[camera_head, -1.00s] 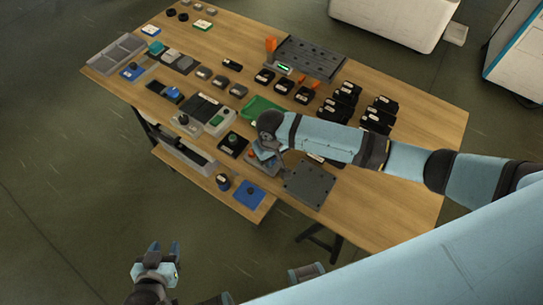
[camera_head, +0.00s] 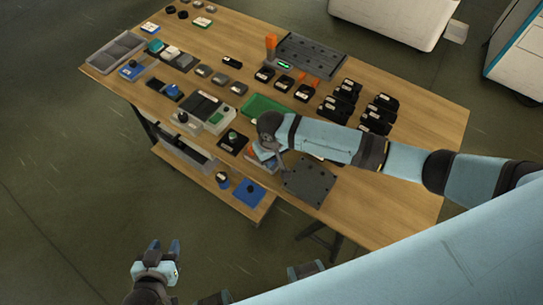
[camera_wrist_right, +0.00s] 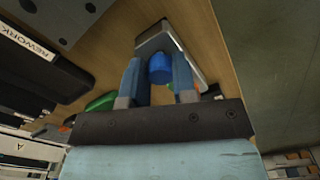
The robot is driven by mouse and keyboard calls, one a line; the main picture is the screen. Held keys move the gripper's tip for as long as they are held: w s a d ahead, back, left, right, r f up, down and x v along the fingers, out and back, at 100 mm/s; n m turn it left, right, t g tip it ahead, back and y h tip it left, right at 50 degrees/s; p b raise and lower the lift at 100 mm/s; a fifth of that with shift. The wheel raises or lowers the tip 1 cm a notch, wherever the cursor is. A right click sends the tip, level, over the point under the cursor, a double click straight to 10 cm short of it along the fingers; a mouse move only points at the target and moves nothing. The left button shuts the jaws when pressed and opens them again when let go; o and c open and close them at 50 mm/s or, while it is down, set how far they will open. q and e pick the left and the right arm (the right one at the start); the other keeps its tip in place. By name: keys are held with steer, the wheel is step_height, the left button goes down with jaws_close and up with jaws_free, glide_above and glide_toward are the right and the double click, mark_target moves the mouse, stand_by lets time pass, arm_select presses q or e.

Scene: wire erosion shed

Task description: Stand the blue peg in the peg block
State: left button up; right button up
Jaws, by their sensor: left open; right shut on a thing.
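The blue peg (camera_wrist_right: 160,68) is between the two fingers of my right gripper (camera_wrist_right: 158,80) in the right wrist view. The gripper is shut on it. Just beyond the peg is a grey block with a pale edge (camera_wrist_right: 176,40), which looks like the peg block. I cannot tell whether the peg touches it or is in it. In the head view my right gripper (camera_head: 264,151) is low over the bench's front part and hides the peg and most of that block. My left gripper (camera_head: 160,255) is open and empty, over the floor in front of the bench.
A dark plate with holes (camera_head: 308,182) lies right of my right gripper. Several black boxes (camera_head: 380,112) stand at the back right. The bench's right end is clear.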

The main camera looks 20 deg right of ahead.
steer(key=shift+f, duration=0.45)
steer(key=o, duration=1)
step_height(320, 180, up, 4)
steer(key=p, duration=0.4)
steer(key=shift+f, duration=0.1)
steer(key=shift+r+p, duration=0.65)
steer(key=shift+p, duration=0.3)
steer(key=shift+r+p, duration=1)
steer(key=shift+p, duration=0.2)
